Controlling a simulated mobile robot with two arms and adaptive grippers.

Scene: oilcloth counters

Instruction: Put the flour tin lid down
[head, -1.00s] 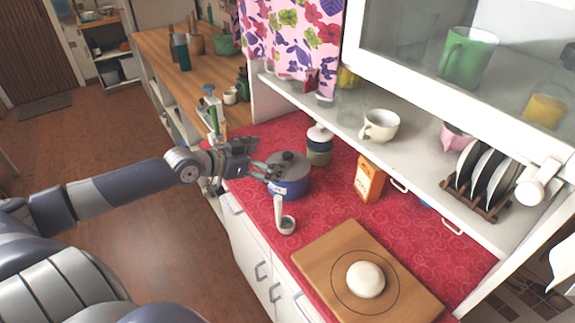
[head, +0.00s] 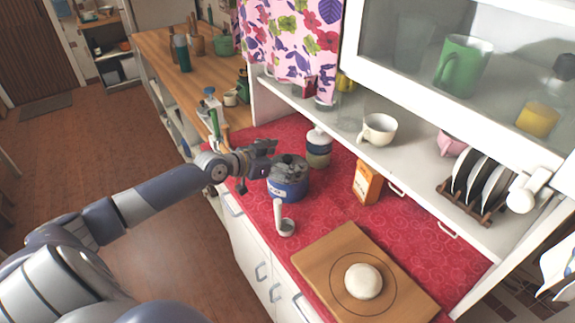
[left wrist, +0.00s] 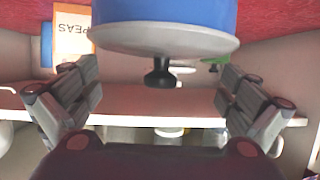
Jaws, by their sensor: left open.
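The flour tin (head: 289,190) is a blue round tin standing upright on the red cloth in the head view. Its grey lid (left wrist: 165,40) is seated on it, with a dark knob (left wrist: 158,74); the left wrist view shows them upside down. My left gripper (left wrist: 158,92) is open, with its fingers spread to either side of the knob in that view and not touching it. In the head view my left gripper (head: 281,160) is at the tin's top, partly hiding the lid. My right gripper is not in view.
A white scoop (head: 284,226) lies in front of the tin. A lidded jar (head: 319,149) stands behind it, and an orange peas box (head: 367,184) to its right. A wooden board (head: 325,255) holds pale dough (head: 363,281). Red cloth (head: 335,205) is clear between box and board.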

